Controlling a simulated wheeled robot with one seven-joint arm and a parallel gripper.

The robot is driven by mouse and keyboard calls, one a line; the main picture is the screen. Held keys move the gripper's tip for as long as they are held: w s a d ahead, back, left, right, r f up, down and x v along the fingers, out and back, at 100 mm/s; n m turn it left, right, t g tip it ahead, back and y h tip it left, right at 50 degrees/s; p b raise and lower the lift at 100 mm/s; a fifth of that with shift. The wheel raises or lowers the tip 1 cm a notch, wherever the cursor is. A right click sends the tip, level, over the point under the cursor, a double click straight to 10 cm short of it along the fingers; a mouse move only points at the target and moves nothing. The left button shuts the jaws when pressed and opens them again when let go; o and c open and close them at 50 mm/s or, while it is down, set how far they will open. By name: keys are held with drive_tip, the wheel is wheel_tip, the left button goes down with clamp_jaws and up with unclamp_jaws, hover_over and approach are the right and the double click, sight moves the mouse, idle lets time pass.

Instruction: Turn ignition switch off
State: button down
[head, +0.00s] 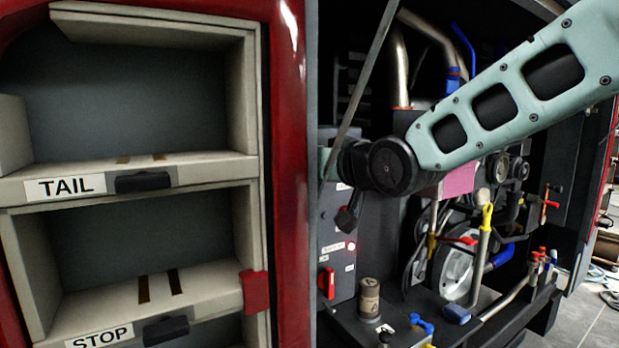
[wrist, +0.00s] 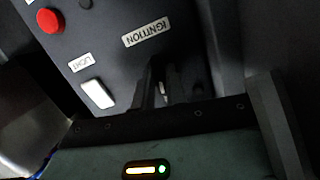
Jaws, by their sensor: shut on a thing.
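The dark control panel (head: 334,262) stands right of the red post in the head view. In the wrist view the panel carries an upside-down IGNITION label (wrist: 146,32). My gripper (wrist: 157,85) has its dark fingers just beside this label, shut on the ignition switch. The switch is mostly hidden by the fingers, and its setting cannot be told.
A white switch (wrist: 98,94) under a LIGHT label and a red round button (wrist: 48,20) sit beside my fingers. A red switch (head: 327,283) is lower on the panel. Pipes, a pulley (head: 453,274) and valves crowd the right. Shelves marked TAIL (head: 65,187) and STOP stand left.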

drive_tip(key=shift+n+b, duration=0.7)
drive_tip(key=shift+b, duration=0.25)
drive_tip(key=c, duration=1.2)
unclamp_jaws()
drive_tip(key=shift+c, duration=0.2)
drive_tip(key=f+b+v, duration=0.1)
drive_tip(key=b+v, duration=0.2)
drive_tip(key=v, duration=0.5)
drive_tip(key=shift+s+d+f+b, duration=0.2)
drive_tip(key=shift+s+f+b, duration=0.15)
drive_tip(key=shift+s, duration=0.2)
